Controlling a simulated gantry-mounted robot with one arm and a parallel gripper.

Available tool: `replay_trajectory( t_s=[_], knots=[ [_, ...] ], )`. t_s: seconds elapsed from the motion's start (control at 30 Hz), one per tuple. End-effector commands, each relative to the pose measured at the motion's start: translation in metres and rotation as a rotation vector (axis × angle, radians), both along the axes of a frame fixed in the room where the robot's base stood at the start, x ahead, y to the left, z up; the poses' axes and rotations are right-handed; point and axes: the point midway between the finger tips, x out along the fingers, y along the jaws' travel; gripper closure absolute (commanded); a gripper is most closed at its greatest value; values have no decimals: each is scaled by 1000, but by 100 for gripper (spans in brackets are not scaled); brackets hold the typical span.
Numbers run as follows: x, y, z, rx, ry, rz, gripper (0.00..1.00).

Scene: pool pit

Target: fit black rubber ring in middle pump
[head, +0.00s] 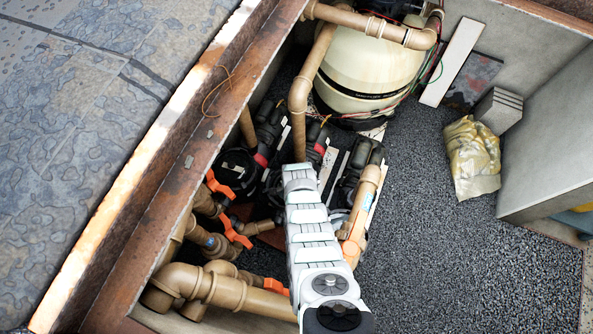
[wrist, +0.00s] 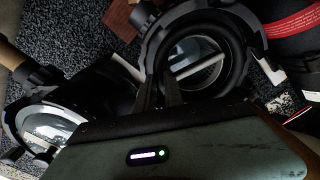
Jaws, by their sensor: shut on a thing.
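In the wrist view my gripper (wrist: 159,84) reaches over the near left edge of a round pump opening. Its narrow fingers are close together, shut on the black rubber ring (wrist: 240,58). The ring shows as a dark band around the opening, hard to separate from the black collar. The middle pump (wrist: 255,36) has a lugged black collar, with a pale bar visible inside its opening. I cannot tell whether the ring touches its seat or hovers above it. In the head view my arm hides the gripper, the ring and most of this pump.
Another pump with a clear lid (wrist: 45,125) lies at left in the wrist view. In the head view, brown pipes (head: 225,287) and orange valve handles (head: 236,232) crowd the left side. A cream tank (head: 370,65) stands behind. Gravel (head: 450,260) at right is open.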

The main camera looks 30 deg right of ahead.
Motion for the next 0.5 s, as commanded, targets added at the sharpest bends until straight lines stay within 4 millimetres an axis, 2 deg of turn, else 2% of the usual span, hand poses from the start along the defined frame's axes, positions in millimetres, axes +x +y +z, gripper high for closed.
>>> replay_trajectory(
  t_s=[0.2,0.23,0.5],
  knots=[
    [0,0,-1,0,0,0,100],
    [0,0,-1,0,0,0,87],
    [0,0,-1,0,0,0,65]
  ],
)
